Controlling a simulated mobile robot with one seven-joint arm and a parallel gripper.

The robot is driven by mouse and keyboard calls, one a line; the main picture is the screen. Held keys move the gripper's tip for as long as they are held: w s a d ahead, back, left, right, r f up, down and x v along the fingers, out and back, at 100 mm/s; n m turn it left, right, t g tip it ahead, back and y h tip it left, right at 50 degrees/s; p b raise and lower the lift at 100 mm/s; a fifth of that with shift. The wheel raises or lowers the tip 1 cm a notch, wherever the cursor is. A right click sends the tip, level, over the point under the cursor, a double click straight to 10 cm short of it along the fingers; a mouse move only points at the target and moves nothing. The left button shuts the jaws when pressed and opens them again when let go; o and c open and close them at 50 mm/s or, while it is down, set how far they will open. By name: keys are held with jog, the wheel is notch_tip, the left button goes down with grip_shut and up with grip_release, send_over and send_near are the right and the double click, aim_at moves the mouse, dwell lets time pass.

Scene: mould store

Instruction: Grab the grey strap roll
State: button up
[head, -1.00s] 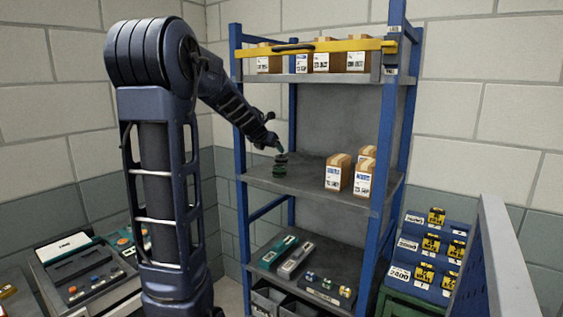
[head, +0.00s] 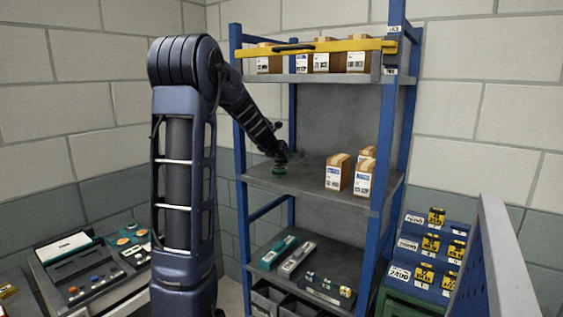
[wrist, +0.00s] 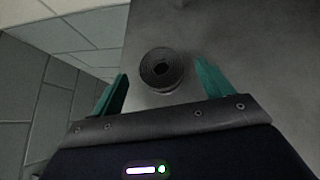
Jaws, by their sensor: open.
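The grey strap roll (wrist: 148,70) shows in the wrist view as a dark ring with a hole in its middle, standing on a grey shelf board (wrist: 235,35). My gripper (wrist: 162,72) is open, with one green finger on each side of the roll. Gaps show between both fingers and the roll. In the head view my gripper (head: 280,167) is low over the left part of the middle shelf (head: 300,183), and the roll is mostly hidden by it.
Cardboard boxes (head: 338,172) stand to the right on the same shelf. A blue upright (head: 239,130) is close to the left of my gripper. A yellow bar (head: 340,46) crosses the top shelf. The middle of the shelf is clear.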

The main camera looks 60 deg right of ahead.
aim_at(281, 156)
jog(key=shift+x, duration=1.9)
jog(key=shift+s, duration=0.1)
jog(key=c, duration=1.1)
jog(key=shift+c, duration=0.2)
jog(key=shift+r, duration=0.1)
